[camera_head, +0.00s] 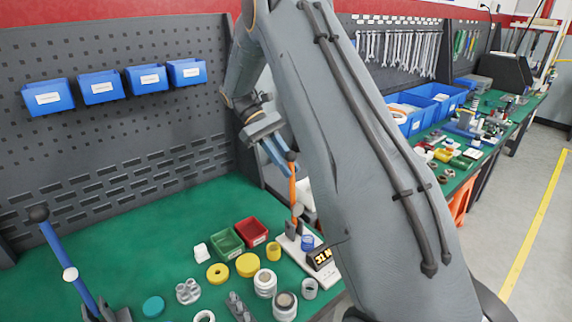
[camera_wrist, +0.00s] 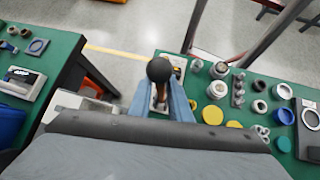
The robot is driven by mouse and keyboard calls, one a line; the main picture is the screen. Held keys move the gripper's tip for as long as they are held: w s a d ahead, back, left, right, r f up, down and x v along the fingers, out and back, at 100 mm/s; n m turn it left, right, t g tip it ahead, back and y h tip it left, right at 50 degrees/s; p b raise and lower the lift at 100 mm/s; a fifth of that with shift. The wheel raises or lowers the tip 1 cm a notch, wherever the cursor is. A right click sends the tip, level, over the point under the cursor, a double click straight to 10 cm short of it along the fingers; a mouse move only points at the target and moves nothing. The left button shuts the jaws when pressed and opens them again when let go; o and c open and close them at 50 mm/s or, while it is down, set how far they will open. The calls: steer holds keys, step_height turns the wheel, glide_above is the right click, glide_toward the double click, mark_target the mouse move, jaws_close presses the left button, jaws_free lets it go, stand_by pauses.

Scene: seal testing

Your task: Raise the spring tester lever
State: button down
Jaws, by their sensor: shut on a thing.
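The spring tester stands on the green bench, with a pale base (camera_head: 325,278) and a small lit display (camera_head: 319,258). Its orange lever (camera_head: 293,188) points up, close to upright, and ends in a black ball knob (camera_head: 291,156). My gripper (camera_head: 280,155) is shut on the lever just below the knob. In the wrist view the knob (camera_wrist: 159,70) stands between the two blue-grey fingers of my gripper (camera_wrist: 161,92). The lever's lower part is mostly hidden there.
A second lever, blue with a black knob (camera_head: 38,213), stands at the bench's left. Green (camera_head: 227,241) and red (camera_head: 251,232) bins and several rings and cylinders crowd the bench by the tester. Blue bins (camera_head: 48,97) hang on the pegboard. My arm hides the middle.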

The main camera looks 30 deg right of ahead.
steer(key=shift+w+d+r, duration=0.2)
steer(key=shift+w+d, duration=0.05)
steer(key=shift+w, duration=0.2)
steer(key=c, duration=1.7)
jaws_free()
steer(key=shift+d, duration=0.1)
steer(key=shift+c, duration=0.2)
steer(key=shift+f, duration=0.1)
steer(key=shift+a, duration=0.2)
steer(key=b+v, duration=0.3)
steer(key=v, duration=0.4)
steer(key=shift+w+a+r, duration=0.15)
steer(key=shift+w+r, duration=0.05)
steer(key=shift+r, duration=0.05)
